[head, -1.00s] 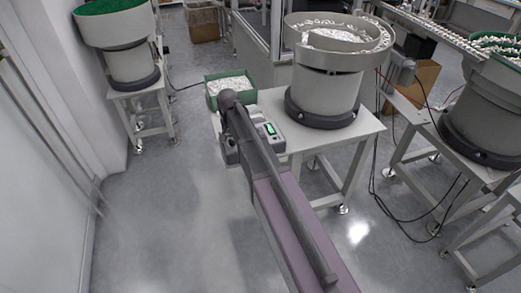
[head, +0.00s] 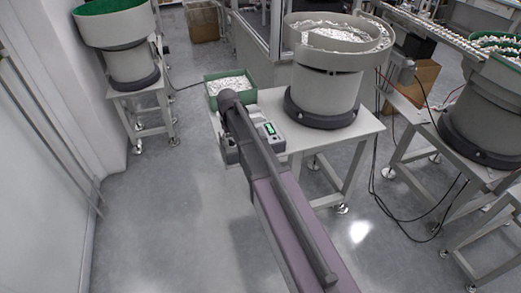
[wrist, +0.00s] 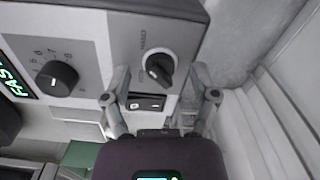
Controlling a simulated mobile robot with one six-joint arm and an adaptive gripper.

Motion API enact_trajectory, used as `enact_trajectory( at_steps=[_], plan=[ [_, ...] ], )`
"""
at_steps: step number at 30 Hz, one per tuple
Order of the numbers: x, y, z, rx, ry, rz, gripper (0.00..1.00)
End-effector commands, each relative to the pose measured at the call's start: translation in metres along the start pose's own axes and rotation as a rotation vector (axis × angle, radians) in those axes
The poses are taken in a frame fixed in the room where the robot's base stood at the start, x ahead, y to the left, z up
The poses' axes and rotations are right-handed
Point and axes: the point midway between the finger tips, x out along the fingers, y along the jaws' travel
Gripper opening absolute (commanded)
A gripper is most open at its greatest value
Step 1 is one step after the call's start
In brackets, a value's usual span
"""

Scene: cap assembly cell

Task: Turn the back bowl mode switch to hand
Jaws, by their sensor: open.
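The mode switch (wrist: 160,68) is a black rotary knob on the grey face of a control box (wrist: 101,35) in the wrist view. A label that seems to read HAND is beside its upper left. A pale mark shows on the knob's lower left; its exact setting is hard to tell. My gripper (wrist: 161,76) is open, with one finger on each side of the knob and gaps showing between. In the head view the control box (head: 268,135) sits at the left edge of a bowl table, partly hidden by my arm. My gripper is hidden there.
A numbered dial (wrist: 57,78) and a green-lit display (wrist: 14,82) are left of the switch, with a rocker switch (wrist: 147,102) below it. A bowl feeder (head: 325,90) and a green bin of white parts (head: 229,88) stand close to the box. Open floor lies left.

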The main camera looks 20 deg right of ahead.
Motion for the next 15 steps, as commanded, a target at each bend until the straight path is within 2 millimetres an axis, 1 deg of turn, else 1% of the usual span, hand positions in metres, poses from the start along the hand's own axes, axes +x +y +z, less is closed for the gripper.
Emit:
enact_trajectory(
  at_steps=[15],
  plan=[
    [0.0,0.0,0.0,-0.336,0.0,0.0,0.76]
  ],
)
